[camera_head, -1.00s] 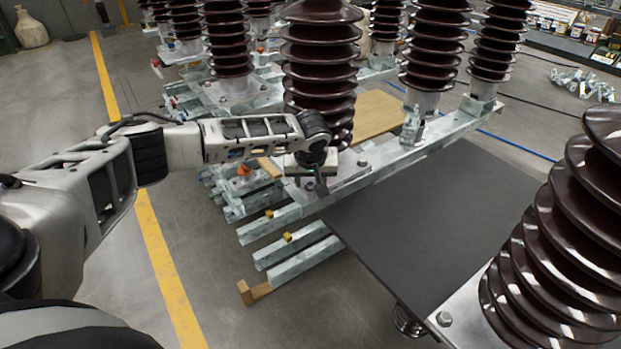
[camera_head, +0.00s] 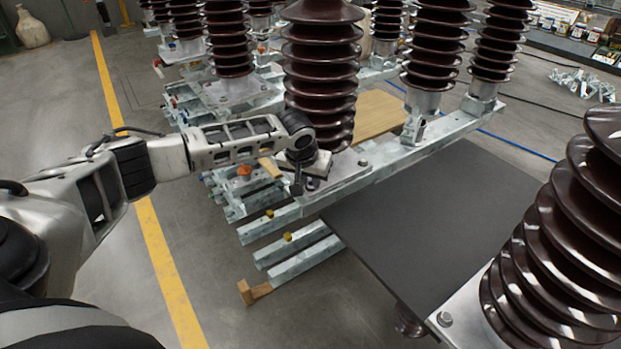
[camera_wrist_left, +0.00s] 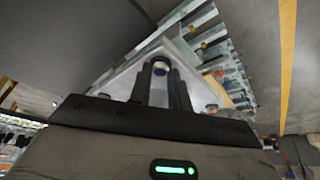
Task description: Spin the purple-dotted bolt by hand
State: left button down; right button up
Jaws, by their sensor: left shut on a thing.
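The purple-dotted bolt (camera_wrist_left: 160,68) shows in the left wrist view between the two dark fingertips of my left gripper (camera_wrist_left: 161,80), with a purplish patch on its head. It stands on the pale metal base plate (camera_wrist_left: 124,82). My left gripper (camera_head: 306,183) is shut on the bolt, low at the corner of the base plate (camera_head: 345,182) beside the foot of a brown ribbed insulator (camera_head: 320,75). In the head view the gripper largely hides the bolt. My right gripper is not in view.
Galvanized beams (camera_head: 300,258) lie on the floor below the plate. A dark flat panel (camera_head: 440,220) is to the right, with a large ribbed insulator (camera_head: 560,235) in front. More insulators (camera_head: 436,45) stand behind. The floor by the yellow line (camera_head: 165,270) is clear.

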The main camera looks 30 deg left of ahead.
pick_arm(q)
jog(key=m, duration=0.1)
jog(key=m+h, duration=0.1)
jog(key=m, duration=0.2)
jog(key=shift+a+m+h, duration=0.25)
jog(key=shift+m+h, duration=0.05)
jog(key=shift+h, duration=0.1)
jog(key=shift+a+m+h, duration=0.15)
jog(key=shift+m+h, duration=0.55)
jog(key=shift+m, duration=1.1)
jog(key=c, duration=1.3)
grip_release()
jog(key=b+v, duration=0.1)
jog(key=v, duration=1.5)
jog(key=shift+w, duration=0.2)
jog(key=shift+r, duration=0.1)
